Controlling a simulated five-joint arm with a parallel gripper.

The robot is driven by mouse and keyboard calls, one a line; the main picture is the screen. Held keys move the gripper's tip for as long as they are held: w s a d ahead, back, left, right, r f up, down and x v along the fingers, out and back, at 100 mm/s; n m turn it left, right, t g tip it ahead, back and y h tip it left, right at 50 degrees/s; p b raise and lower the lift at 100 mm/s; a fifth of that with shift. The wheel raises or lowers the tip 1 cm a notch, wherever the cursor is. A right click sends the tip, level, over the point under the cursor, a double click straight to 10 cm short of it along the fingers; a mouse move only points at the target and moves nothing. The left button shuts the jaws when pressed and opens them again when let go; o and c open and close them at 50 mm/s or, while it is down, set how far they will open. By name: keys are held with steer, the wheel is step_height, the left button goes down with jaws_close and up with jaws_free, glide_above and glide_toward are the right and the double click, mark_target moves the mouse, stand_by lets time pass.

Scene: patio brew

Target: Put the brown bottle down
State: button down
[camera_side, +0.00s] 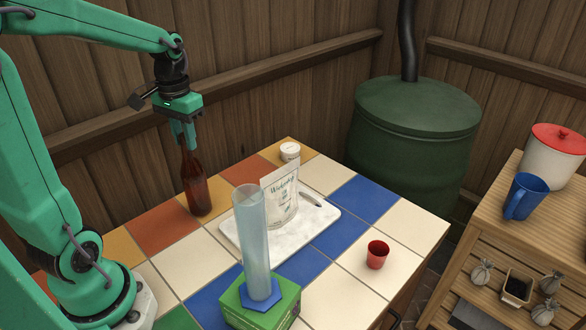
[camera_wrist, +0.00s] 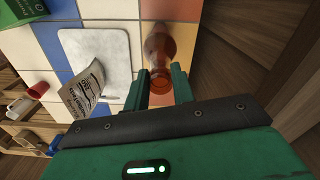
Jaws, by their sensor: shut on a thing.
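The brown bottle (camera_side: 196,188) is upright over the orange and cream tiles at the table's left back side. My gripper (camera_side: 184,141) is above it and shut on its neck. I cannot tell whether the bottle's base touches the tiles or hangs just above them. In the wrist view the bottle (camera_wrist: 160,48) runs away from between the two green fingers (camera_wrist: 161,88). Its neck is partly hidden by the fingers in the side view.
Right of the bottle are a white board (camera_side: 240,240) with a standing pouch (camera_side: 281,200), a white-lidded jar (camera_side: 290,151), and a tall clear cylinder (camera_side: 254,245) on a green box (camera_side: 236,311). A red cup (camera_side: 377,254) stands further right. Bare tiles lie in front of the bottle.

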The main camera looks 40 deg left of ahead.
steer(key=shift+f, duration=0.1)
steer(key=c, duration=1.2)
jaws_free()
step_height(320, 180, up, 12)
steer(key=shift+r, duration=0.15)
steer(key=shift+s+d+f+m+t, duration=0.5)
steer(key=shift+s+d+f+t, duration=0.6)
steer(key=shift+d, duration=1.25)
steer(key=shift+s+d+f+m+t, duration=0.65)
steer(key=shift+s+d+f, duration=0.75)
steer(key=shift+d, duration=0.9)
steer(key=shift+s+d+f+m+t, duration=0.35)
steer(key=shift+s+d+f+t, duration=0.85)
steer(key=shift+d, duration=1.15)
